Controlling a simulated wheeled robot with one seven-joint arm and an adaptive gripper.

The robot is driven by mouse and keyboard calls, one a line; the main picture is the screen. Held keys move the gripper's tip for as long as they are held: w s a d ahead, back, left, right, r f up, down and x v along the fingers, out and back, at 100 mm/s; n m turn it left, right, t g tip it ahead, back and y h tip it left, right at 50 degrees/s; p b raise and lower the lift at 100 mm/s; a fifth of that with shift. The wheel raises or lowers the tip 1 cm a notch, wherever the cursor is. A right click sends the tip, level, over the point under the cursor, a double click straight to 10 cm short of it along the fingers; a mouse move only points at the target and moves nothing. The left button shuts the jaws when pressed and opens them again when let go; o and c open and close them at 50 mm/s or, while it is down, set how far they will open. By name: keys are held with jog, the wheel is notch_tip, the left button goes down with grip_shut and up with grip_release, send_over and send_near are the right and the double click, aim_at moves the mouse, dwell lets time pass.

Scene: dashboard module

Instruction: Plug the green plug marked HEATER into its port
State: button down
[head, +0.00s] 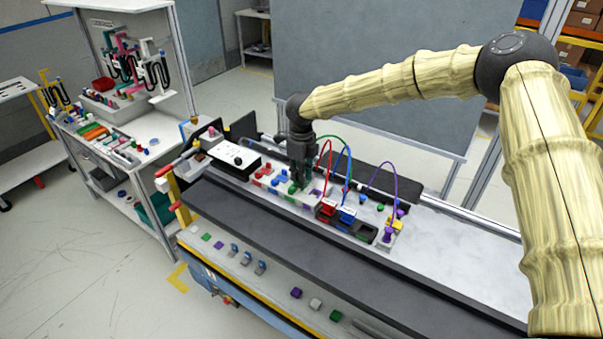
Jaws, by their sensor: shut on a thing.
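My gripper (299,176) points down over the white module (310,202) in the middle of the bench. It is shut on what looks like the green plug (295,187), which is mostly hidden between the dark fingers. A green cable (338,140) arches to the right from behind the gripper. Red and blue coloured ports (274,179) show on the module left of the gripper. The HEATER marking is too small to read, and I cannot tell whether the plug touches a port.
A red plug (327,209) and a blue plug (348,214) sit in dark holders right of the module, with cables arching up. A purple plug (388,236) and yellow block (398,224) stand further right. A white box (234,154) lies left. The bench's right part is clear.

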jog(key=shift+f, duration=1.1)
jog(key=shift+r, duration=0.2)
jog(key=shift+r, duration=0.65)
jog(key=shift+r, duration=0.1)
jog(key=shift+f, duration=0.95)
dwell(1.7)
jog(key=c, duration=1.3)
grip_release()
notch_tip(320, 180, up, 12)
jog(key=shift+d, duration=0.1)
